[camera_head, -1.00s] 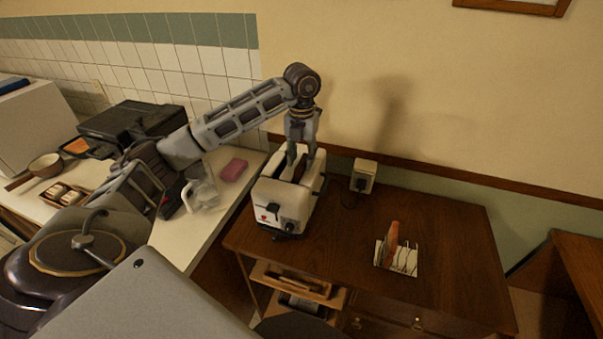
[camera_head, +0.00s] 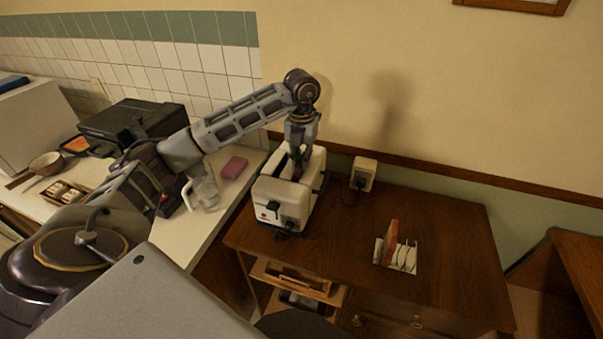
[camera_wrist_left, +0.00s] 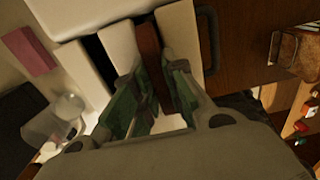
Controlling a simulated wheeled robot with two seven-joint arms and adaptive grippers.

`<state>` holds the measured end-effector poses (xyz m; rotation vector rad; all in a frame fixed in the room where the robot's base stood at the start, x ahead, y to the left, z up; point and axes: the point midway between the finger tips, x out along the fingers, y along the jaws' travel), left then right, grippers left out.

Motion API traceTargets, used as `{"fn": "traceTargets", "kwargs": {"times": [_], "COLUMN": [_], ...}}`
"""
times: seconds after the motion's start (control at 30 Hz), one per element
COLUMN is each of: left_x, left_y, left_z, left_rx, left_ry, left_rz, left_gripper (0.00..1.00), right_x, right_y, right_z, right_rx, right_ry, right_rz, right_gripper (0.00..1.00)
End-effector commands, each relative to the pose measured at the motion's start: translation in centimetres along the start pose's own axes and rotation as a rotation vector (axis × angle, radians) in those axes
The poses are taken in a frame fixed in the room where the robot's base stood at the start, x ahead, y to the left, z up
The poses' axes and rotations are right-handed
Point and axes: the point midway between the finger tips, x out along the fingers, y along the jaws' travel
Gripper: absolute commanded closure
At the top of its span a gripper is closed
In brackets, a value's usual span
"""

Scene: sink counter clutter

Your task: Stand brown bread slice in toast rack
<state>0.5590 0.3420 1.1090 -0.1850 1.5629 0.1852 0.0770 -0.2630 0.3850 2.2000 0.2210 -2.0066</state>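The white toaster (camera_head: 290,198) stands on the left of the wooden table. A brown bread slice (camera_wrist_left: 149,42) sits in one of its slots; the other slot looks dark and empty. My left gripper (camera_head: 298,168) points down at the toaster's top. In the left wrist view its fingers (camera_wrist_left: 153,100) are apart, one on each side of the slice's slot; contact with the slice cannot be told. The toast rack (camera_head: 408,262) stands to the right on the table, with a reddish-brown slice (camera_head: 391,240) upright at its left end. My right gripper is not in view.
A wall socket box (camera_head: 363,174) is behind the toaster. A glass jug (camera_head: 203,190) and a pink sponge (camera_head: 234,167) are on the white counter at left. The table between toaster and rack is clear. An open shelf (camera_head: 298,283) is below.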

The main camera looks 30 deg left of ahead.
Motion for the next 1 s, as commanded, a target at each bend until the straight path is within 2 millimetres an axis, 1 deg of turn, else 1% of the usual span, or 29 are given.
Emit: {"fn": "traceTargets", "kwargs": {"times": [0.37,0.57,0.77,1.0], "left_x": [0.0,-0.5,-2.1,-5.1], "left_y": [0.0,0.0,-0.1,0.0], "left_z": [0.0,0.1,0.1,0.1], "left_rx": [0.000,0.000,0.000,-0.001], "left_ry": [0.000,-0.001,-0.003,-0.004], "left_rz": [0.000,-0.001,-0.002,-0.001], "left_gripper": [1.00,1.00,1.00,1.00], "right_x": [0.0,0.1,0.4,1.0], "right_y": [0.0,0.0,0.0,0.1], "right_z": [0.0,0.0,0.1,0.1], "right_rx": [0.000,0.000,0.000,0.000], "right_ry": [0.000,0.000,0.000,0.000], "right_rz": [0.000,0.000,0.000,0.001], "right_gripper": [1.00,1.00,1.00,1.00]}}
